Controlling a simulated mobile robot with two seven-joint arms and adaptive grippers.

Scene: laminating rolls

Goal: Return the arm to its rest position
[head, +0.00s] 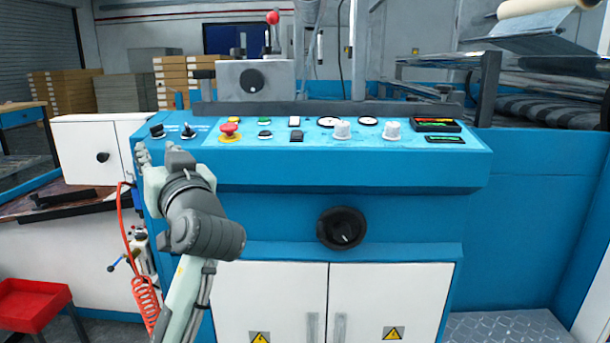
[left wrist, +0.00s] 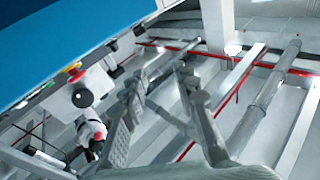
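My left arm comes up from the bottom left in the head view. Its gripper (head: 143,153) is at the left end of the blue control panel (head: 270,165), partly hidden behind my wrist. In the left wrist view the two fingers (left wrist: 157,82) stand apart with nothing between them. Whether the gripper touches the panel I cannot tell. My right arm and gripper do not show.
The panel carries a red emergency button (head: 229,129), black switches (head: 188,132), white knobs (head: 342,130) and gauges. A black dial (head: 341,228) sits below. A coiled red hose (head: 146,298) and a red tray (head: 32,303) are at the left.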

